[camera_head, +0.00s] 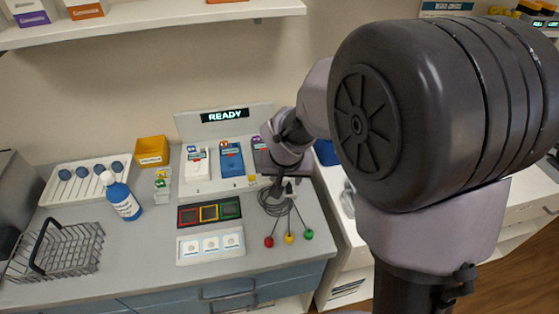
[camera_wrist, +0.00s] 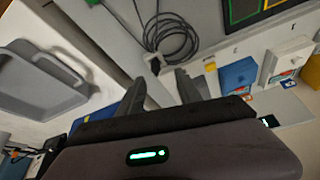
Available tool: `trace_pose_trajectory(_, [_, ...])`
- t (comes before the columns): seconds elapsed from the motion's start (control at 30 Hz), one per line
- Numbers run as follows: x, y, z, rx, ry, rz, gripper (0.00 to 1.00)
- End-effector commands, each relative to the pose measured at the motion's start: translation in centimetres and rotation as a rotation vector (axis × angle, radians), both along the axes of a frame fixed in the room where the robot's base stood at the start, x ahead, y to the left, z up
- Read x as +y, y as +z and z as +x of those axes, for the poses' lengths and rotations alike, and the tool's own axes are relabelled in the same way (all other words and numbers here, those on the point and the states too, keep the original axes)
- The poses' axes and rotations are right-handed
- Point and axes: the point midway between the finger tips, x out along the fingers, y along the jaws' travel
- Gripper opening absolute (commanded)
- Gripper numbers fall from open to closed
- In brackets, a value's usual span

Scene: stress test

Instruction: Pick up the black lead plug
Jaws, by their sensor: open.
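The black lead plug (camera_wrist: 153,64) shows in the wrist view as a small dark block at the end of a coiled dark cable (camera_wrist: 166,35). My gripper (camera_wrist: 160,77) is open, with its two dark fingers pointing toward the plug. The plug appears between and just beyond the fingertips; I cannot tell the exact gap. In the head view the cable coil (camera_head: 271,203) lies at the counter's right side, with red, yellow and green lead ends (camera_head: 289,238). My gripper (camera_head: 279,184) is low above the coil there and partly hides the plug area.
A panel of white, blue and dark modules (camera_head: 230,160) stands behind. A three-colour framed tray (camera_head: 208,212) lies left of the coil. A blue bottle (camera_head: 122,198) and wire basket (camera_head: 58,250) stand farther left. A grey tray (camera_wrist: 45,85) shows in the wrist view.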

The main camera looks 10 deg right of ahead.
Motion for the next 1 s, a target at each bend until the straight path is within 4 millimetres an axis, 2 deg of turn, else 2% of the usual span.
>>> trace_pose_trajectory(0.17, [-0.4,-1.6,0.5,0.001,-0.001,0.000,0.42])
trace_pose_trajectory(0.37, [-1.3,-5.3,1.8,0.001,0.000,-0.001,0.42])
trace_pose_trajectory(0.57, [-1.3,-5.3,2.0,0.000,0.001,0.000,0.42])
trace_pose_trajectory(0.67, [-1.3,-5.3,2.0,0.000,0.001,0.000,0.26])
trace_pose_trajectory(0.8, [-1.3,-5.3,2.0,0.000,0.000,0.000,0.00])
trace_pose_trajectory(1.0, [-1.3,-5.3,2.0,0.000,0.000,0.000,0.00])
